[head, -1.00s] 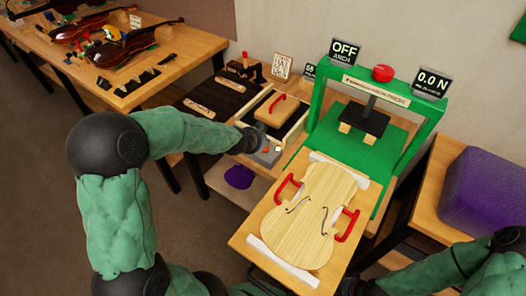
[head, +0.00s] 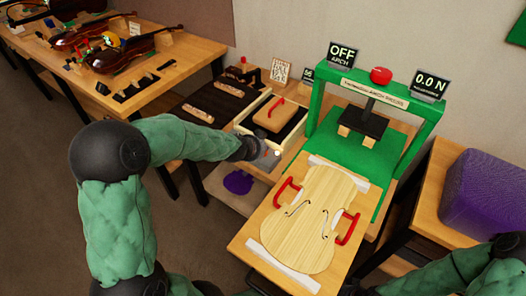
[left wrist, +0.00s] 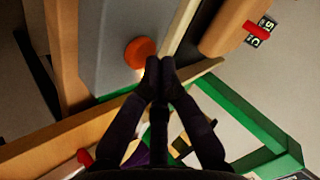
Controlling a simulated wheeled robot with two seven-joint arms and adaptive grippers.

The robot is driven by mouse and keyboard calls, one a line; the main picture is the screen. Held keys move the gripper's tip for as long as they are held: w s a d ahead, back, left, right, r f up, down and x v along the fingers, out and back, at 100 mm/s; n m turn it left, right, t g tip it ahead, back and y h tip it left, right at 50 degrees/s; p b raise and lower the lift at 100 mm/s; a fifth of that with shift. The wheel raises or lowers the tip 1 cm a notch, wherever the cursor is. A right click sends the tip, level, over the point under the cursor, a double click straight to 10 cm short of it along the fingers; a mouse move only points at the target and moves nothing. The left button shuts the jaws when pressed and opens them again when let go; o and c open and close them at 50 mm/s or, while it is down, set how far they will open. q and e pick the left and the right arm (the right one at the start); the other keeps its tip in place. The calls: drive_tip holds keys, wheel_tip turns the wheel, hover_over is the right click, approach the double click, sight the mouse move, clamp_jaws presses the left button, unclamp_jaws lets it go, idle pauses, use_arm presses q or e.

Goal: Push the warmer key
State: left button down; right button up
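The warmer key is a round orange button (left wrist: 140,52) on a grey panel (left wrist: 105,35) in the left wrist view. My left gripper (left wrist: 160,65) is shut and empty. Its joined fingertips appear just beside the key's lower right edge; I cannot tell whether they touch it. In the head view the gripper (head: 268,154) is at the front of the warmer (head: 252,121), a pale-rimmed box holding a wooden block with a red handle (head: 276,107). My right arm is at the bottom right; its gripper's fingers cannot be made out.
The green press (head: 318,100) stands right of the warmer, its display (head: 342,54) reading OFF. A violin plate (head: 310,215) with red handles lies on the board in front. A small display (head: 307,75) stands behind the warmer. A purple block (head: 485,195) is at right.

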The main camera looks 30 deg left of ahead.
use_arm(q)
drive_tip(key=shift+f, duration=0.15)
idle(0.5)
drive_tip(key=shift+f+b, duration=0.35)
drive_tip(key=shift+r, duration=0.15)
drive_tip(key=shift+r+p, duration=0.35)
drive_tip(key=shift+p, duration=0.3)
wheel_tip(320, 180, up, 6)
drive_tip(key=p, duration=0.6)
drive_tip(key=shift+p, duration=0.4)
